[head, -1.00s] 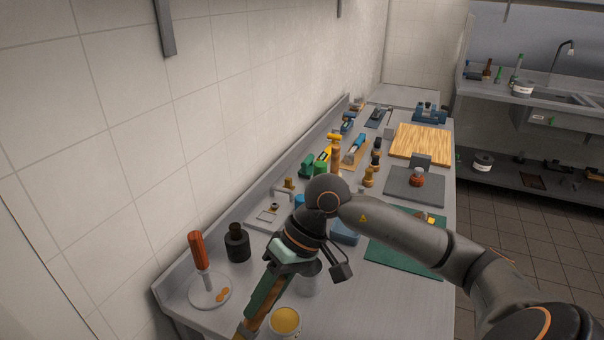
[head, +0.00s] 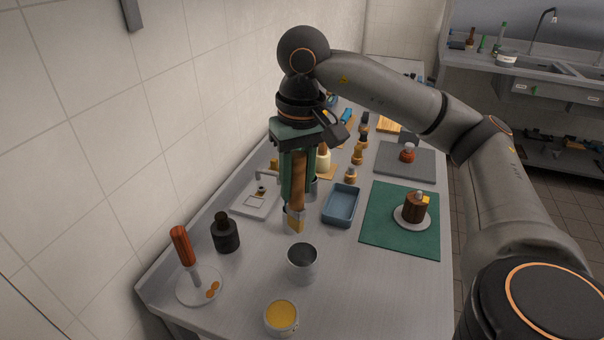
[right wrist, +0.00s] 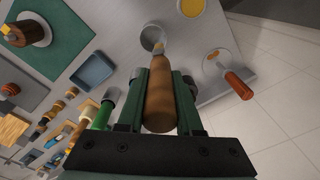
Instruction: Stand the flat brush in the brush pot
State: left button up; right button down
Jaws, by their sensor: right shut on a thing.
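The flat brush (head: 298,184) has a wooden handle, a metal ferrule and pale yellow bristles. My right gripper (head: 297,202) is shut on its handle and holds it nearly upright, bristles down. A grey metal pot (head: 302,268), open at the top, stands just in front of the bristles in the head view. In the right wrist view the brush (right wrist: 160,92) points toward this pot (right wrist: 151,38), its tip overlapping the rim. I cannot tell the exact height of the tip above the pot. My left gripper is out of view.
A cup of yellow stuff (head: 281,317) stands in front of the pot. A dark bottle (head: 225,235) and a white plate with a red-handled tool (head: 183,246) are left. A blue tray (head: 341,205) and a green mat (head: 380,235) are right.

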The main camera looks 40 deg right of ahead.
aim_at(302, 213)
jog(key=shift+s+d+r+m, duration=0.1)
jog(key=shift+d+r+m, duration=0.2)
jog(key=shift+d+r, duration=0.25)
notch_tip(302, 213, down, 7)
jog(key=b, duration=0.6)
jog(key=shift+f+b, duration=0.2)
jog(key=shift+b, duration=0.1)
dwell(0.9)
jog(key=shift+f, duration=0.3)
jog(key=shift+f+b, duration=0.15)
jog(key=shift+b, duration=0.25)
jog(key=shift+f, duration=0.25)
jog(key=shift+f+b, duration=0.45)
jog(key=shift+b, duration=0.2)
